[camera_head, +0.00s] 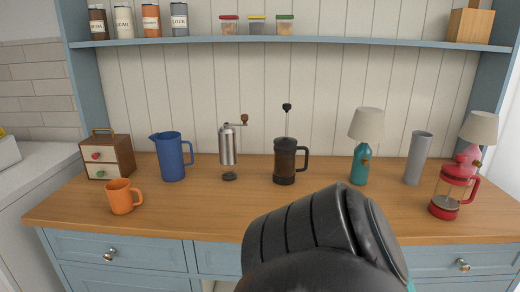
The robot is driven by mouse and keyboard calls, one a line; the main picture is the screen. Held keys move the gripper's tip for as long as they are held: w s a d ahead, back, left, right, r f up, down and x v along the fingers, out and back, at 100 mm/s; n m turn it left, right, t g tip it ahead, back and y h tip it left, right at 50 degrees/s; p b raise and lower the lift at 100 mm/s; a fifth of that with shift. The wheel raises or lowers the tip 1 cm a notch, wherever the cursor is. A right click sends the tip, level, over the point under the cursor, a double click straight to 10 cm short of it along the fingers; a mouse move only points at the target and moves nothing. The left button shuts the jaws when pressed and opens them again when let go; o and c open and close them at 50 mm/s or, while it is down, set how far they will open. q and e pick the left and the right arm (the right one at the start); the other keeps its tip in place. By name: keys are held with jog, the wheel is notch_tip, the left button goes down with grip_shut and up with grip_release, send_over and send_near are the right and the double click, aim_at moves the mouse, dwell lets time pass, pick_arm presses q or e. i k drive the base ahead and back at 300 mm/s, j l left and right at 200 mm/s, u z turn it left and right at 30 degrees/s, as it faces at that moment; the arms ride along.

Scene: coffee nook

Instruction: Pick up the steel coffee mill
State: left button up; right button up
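The steel coffee mill (228,147) stands upright on the wooden counter, left of the picture's middle. It has a shiny cylindrical body, a dark foot and a crank reaching right to a brown knob. It stands between a blue pitcher (173,157) and a dark French press (285,162), apart from both. Neither of my grippers is in view. A black link of my own arm fills the lower middle and hides part of the counter's front edge.
An orange mug (122,197) and a small wooden drawer box (108,156) stand at left. A teal lamp (362,147), grey cylinder (418,158) and red French press (454,192) stand at right. The shelf (330,40) runs above. Counter before the mill is clear.

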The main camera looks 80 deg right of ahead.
aim_at(226, 139)
jog(key=z, duration=2.25)
jog(key=i+j+u, duration=0.25)
jog(key=k+j, duration=0.1)
jog(key=j, duration=0.05)
